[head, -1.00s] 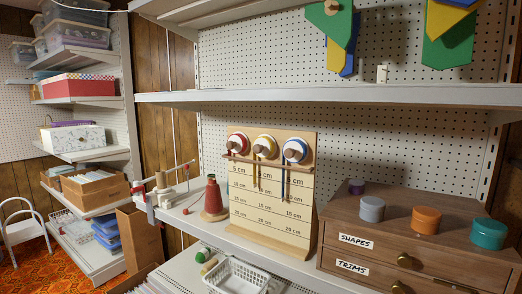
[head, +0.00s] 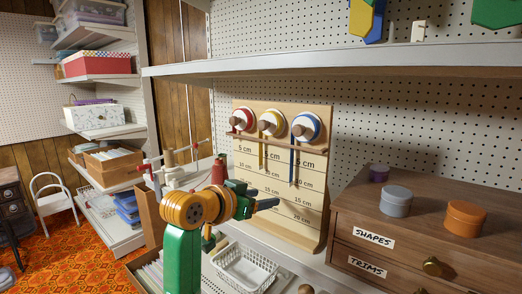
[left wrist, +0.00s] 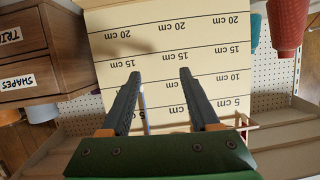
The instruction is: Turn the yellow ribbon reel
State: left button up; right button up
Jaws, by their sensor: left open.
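The yellow ribbon reel (head: 272,121) is the middle of three reels on the upright wooden measuring board (head: 319,200). It has a wooden knob, and its yellow ribbon (head: 261,156) hangs a short way down. The red reel (head: 243,117) is to its left and the blue reel (head: 307,126) to its right. My left gripper (head: 270,204) is open and empty, in front of the board and below the reels. In the left wrist view the gripper (left wrist: 158,74) faces the board's upside-down centimetre lines; the reels are hidden there. My right gripper is not in view.
A wooden rail (head: 270,139) crosses the board below the reels. A red cone (head: 219,165) stands left of the board, partly behind my arm. A drawer cabinet (head: 400,215) with tins is at right. A white basket (head: 247,268) sits below.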

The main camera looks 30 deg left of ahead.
aim_at(261, 127)
pick_arm(q)
jog(key=s+a+r+t+h, duration=0.1)
jog(key=s+a+r+t, duration=0.1)
jog(key=r, duration=0.6)
jog(key=s+a+r+t, duration=0.1)
jog(key=s+r+t, duration=0.15)
jog(key=r, duration=0.55)
jog(key=shift+g, duration=0.25)
jog(key=w+p, duration=0.1)
jog(key=w, duration=0.2)
jog(key=w+p, duration=0.2)
jog(key=w, duration=0.1)
jog(key=shift+d+f, duration=0.15)
jog(key=shift+d, duration=0.05)
jog(key=shift+w+f, duration=0.15)
jog(key=shift+w, duration=0.25)
grip_shut()
